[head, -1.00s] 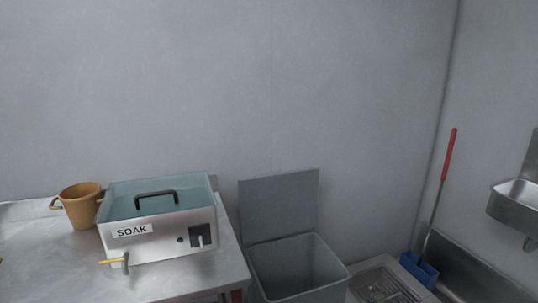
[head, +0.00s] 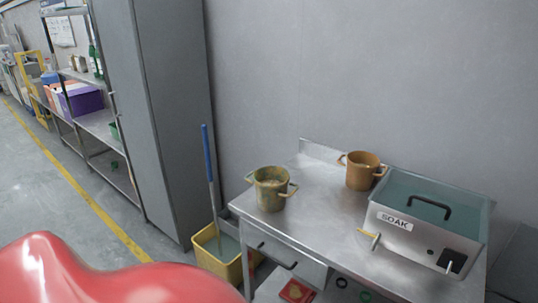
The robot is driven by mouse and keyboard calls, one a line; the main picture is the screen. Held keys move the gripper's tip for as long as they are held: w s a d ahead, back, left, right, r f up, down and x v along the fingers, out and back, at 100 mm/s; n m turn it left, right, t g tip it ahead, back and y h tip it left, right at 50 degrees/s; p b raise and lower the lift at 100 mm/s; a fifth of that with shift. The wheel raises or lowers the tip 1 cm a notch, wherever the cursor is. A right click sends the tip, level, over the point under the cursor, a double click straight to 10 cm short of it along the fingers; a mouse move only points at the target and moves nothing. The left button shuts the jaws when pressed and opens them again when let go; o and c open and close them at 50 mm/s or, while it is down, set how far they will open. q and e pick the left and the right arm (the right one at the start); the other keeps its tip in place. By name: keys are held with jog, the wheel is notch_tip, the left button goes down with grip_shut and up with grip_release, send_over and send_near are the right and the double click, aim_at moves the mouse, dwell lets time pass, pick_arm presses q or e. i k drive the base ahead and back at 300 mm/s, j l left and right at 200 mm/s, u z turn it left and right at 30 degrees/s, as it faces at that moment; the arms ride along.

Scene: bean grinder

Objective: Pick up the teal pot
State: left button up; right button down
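A two-handled pot (head: 270,194) stands upright near the left end of the steel table (head: 316,226). It is a dull grey-green with brownish, dirty-looking patches, and it is the only pot in view near teal. Something tan shows inside its mouth, too small to make out. An orange-brown two-handled pot (head: 361,175) stands further back to its right, by the wall. Neither of my grippers is in view.
A steel box labelled SOAK (head: 395,219) with a teal lid and black handle fills the table's right part. Bare tabletop lies between it and the greenish pot. A yellow mop bucket (head: 215,257) stands left of the table, beside a tall grey cabinet (head: 160,120).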

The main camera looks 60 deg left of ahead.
aim_at(271, 183)
jog(key=u, duration=1.65)
jog(key=z, duration=1.95)
jog(key=u, duration=1.95)
